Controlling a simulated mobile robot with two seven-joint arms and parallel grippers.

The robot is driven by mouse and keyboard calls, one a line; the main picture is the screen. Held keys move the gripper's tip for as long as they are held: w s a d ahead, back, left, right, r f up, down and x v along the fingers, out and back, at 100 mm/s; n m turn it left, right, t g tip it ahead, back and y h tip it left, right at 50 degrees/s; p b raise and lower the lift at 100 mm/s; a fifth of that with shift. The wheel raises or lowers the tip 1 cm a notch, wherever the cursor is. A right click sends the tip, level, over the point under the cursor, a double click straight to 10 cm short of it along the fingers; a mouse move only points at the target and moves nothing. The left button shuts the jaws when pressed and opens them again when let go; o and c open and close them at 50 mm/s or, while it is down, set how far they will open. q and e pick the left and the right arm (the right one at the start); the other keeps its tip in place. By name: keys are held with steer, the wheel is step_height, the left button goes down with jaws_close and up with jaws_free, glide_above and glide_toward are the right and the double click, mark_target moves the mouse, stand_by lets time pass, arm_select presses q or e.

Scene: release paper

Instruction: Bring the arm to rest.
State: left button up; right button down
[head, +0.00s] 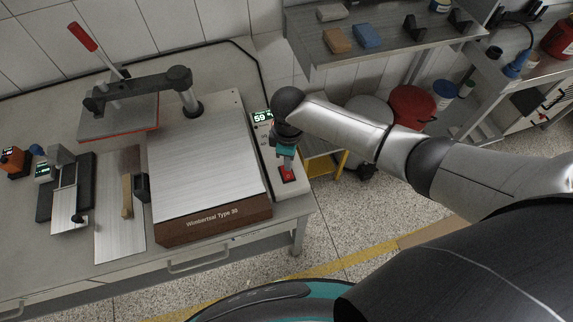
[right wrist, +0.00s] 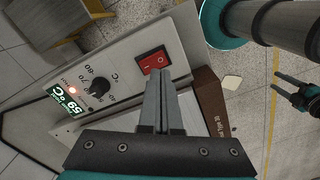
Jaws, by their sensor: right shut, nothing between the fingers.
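My right gripper (head: 288,164) points down over the red rocker switch (head: 288,174) on the press's light control panel. In the right wrist view its fingers (right wrist: 161,78) are together with nothing between them. Their tips are close to the red switch (right wrist: 152,60); I cannot tell whether they touch it. My right arm (head: 350,128) reaches in from the right, over the floor. A dark two-pronged part at the right edge of the wrist view may be my left gripper (right wrist: 284,83), too small to judge.
The press's metal plate (head: 205,150) is uncovered, its red-edged upper plate (head: 118,117) swung aside left. The panel display (head: 263,117) reads 59; a black knob (right wrist: 99,86) is beside it. A shelf (head: 385,45) holds blocks behind the arm. Open floor (head: 345,225) is below.

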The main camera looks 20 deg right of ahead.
steer(key=shift+r+p, duration=0.75)
steer(key=shift+r, duration=0.2)
